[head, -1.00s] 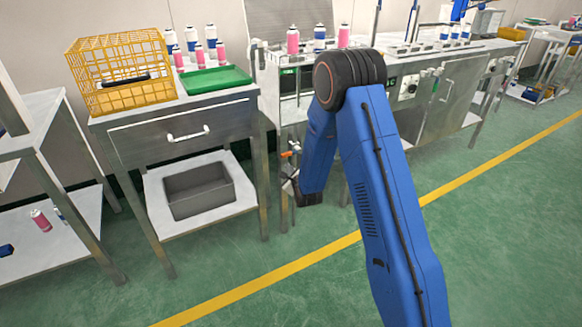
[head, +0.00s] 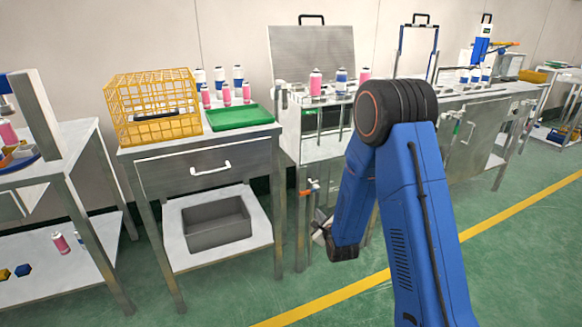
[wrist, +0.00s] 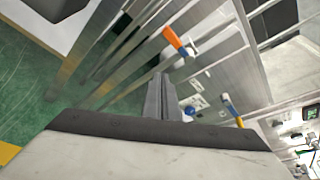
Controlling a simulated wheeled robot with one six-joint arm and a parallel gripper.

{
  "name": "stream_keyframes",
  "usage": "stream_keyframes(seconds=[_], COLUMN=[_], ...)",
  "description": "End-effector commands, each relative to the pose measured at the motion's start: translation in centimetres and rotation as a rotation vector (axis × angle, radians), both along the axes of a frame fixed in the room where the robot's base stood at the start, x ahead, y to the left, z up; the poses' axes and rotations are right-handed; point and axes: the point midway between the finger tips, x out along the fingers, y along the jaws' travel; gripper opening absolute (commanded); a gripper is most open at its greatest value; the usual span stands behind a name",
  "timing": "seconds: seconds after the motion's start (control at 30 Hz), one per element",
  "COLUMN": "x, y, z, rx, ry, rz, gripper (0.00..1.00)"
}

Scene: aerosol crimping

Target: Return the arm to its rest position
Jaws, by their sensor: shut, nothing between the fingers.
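My blue arm (head: 405,185) rises in front of me in the head view and bends at a black elbow joint. Its forearm hangs down to the left of the upper link. My gripper (head: 318,228) is mostly hidden behind the wrist in the head view, low in front of the crimping station's legs. In the wrist view the fingers of my gripper (wrist: 162,90) are shut together with nothing between them. They are apart from the orange-handled valve (wrist: 178,42) and the blue-handled valve (wrist: 232,108) beyond.
A drawer table (head: 195,160) holds a yellow wire basket (head: 150,128), a green tray (head: 240,116) and several cans. A grey bin (head: 215,222) sits on its lower shelf. Another table (head: 60,165) stands at left. Green floor (head: 520,270) is open at right.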

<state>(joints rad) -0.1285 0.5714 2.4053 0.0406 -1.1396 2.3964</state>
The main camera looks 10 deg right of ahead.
Motion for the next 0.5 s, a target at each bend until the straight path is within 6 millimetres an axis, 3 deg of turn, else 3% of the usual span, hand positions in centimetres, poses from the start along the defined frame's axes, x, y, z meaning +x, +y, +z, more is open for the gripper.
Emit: stream_keyframes(seconds=[0.27, 0.5], x=[-1.1, -3.9], y=[-0.8, -1.9], z=[4.1, 8.5], rx=[-0.203, -0.465], ry=[0.053, 0.132], rz=[0.057, 0.156], gripper=[0.00, 0.00])
